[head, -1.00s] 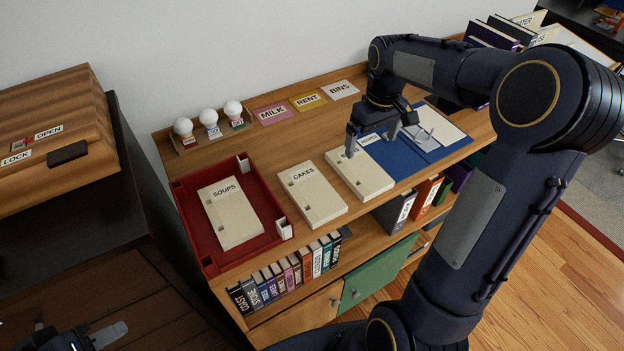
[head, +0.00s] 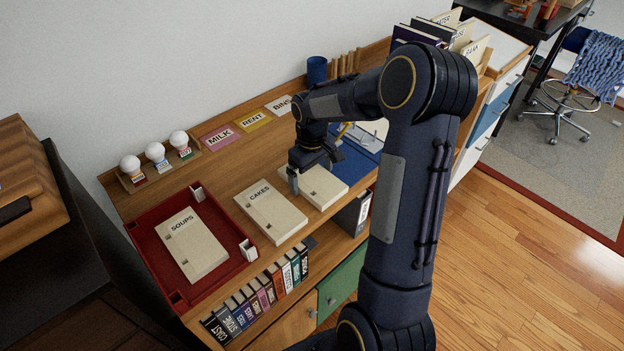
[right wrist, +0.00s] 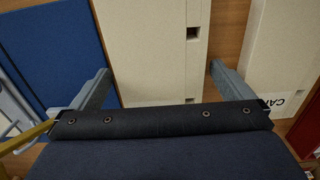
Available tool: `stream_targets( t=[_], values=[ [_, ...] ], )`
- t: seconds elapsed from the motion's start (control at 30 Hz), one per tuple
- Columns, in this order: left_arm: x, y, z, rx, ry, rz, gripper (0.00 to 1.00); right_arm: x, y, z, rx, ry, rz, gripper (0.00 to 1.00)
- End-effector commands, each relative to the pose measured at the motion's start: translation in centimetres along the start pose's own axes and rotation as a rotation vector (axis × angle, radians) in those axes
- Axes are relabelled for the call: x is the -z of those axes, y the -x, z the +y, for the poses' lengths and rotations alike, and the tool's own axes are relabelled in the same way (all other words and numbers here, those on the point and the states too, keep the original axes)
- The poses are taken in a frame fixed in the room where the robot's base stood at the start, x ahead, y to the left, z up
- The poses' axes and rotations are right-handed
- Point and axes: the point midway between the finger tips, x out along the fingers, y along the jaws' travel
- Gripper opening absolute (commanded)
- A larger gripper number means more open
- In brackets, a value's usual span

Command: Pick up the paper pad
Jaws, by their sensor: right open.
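A white paper pad (head: 376,128) shows in the head view at the blue folder (head: 352,165), partly hidden by my right arm. Its outline is hard to make out. In the right wrist view the open fingers (right wrist: 160,78) stand on either side of this cream box (right wrist: 150,45), with nothing gripped. The blue folder (right wrist: 50,50) lies beside the left finger. I cannot tell whether the fingers touch anything. My left gripper is not in view.
The CAKES box (head: 270,212) lies left of the gripper, and the SOUPS box (head: 190,245) lies in a red tray (head: 150,235). A blue cup (head: 317,70) stands at the back. Label cards (head: 220,136) and bulbs (head: 155,152) line the wall side.

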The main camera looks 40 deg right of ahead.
Motion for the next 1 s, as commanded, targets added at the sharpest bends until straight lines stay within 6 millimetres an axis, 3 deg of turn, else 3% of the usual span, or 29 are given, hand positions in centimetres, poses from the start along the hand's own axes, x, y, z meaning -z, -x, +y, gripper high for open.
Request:
stream_targets(
  t=[0.07, 0.4, 0.77, 1.0],
  values=[
    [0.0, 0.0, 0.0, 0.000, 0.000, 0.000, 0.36, 0.0, 0.0, 0.0, 0.000, 0.000, 0.000, 0.97],
    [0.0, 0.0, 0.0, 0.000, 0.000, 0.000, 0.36, 0.0, 0.1, 0.0, 0.000, -0.001, 0.001, 0.56],
    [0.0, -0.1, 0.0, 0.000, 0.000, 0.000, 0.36, 0.1, 0.8, 0.0, -0.001, -0.001, 0.003, 0.56],
    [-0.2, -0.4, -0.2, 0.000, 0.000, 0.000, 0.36, -0.6, 4.1, -0.2, -0.002, -0.001, 0.007, 0.56]
  ],
)
